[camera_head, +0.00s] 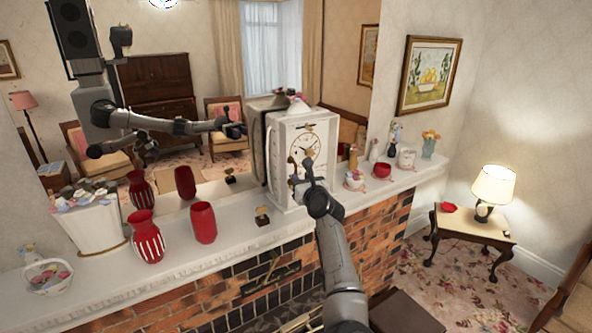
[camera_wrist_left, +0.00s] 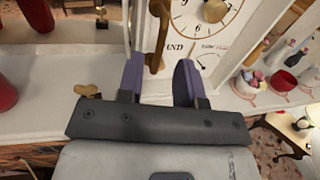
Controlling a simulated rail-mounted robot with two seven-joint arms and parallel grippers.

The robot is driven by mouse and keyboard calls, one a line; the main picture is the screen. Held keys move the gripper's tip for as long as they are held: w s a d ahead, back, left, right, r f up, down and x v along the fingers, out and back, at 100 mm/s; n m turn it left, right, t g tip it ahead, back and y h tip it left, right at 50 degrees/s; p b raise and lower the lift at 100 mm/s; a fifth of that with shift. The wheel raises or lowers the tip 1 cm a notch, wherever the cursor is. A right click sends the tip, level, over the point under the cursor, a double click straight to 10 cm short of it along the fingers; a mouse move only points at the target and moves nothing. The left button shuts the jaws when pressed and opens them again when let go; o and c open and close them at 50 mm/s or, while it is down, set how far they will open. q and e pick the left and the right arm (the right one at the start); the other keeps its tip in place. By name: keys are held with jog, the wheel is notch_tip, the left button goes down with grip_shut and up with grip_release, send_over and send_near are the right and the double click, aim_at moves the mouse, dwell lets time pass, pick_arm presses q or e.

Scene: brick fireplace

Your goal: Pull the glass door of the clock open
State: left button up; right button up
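The white clock (camera_head: 290,142) stands on the mantel, its round dial facing the room. Its dial (camera_wrist_left: 190,22) fills the top of the left wrist view. The glass door over the front (camera_head: 318,165) looks shut, though the glass hardly shows. A brown curved handle (camera_wrist_left: 158,45) stands out at the front's left side. My left gripper (camera_head: 301,174) is at the clock's lower front. In the left wrist view its purple fingers (camera_wrist_left: 160,72) are apart, with the handle's lower end between their tips, nearer the left finger. Contact cannot be told. My right gripper is not directly in view.
Red vases (camera_head: 203,222) and a white flower planter (camera_head: 95,226) stand left of the clock. A small gold ornament (camera_head: 262,216) is close by. A red pot (camera_head: 382,170) and other ornaments stand right. A mirror behind reflects my arms.

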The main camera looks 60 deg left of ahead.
aim_at(296, 172)
pick_arm(q)
jog(key=shift+p+x, duration=0.35)
jog(key=shift+x, duration=2.35)
grip_shut()
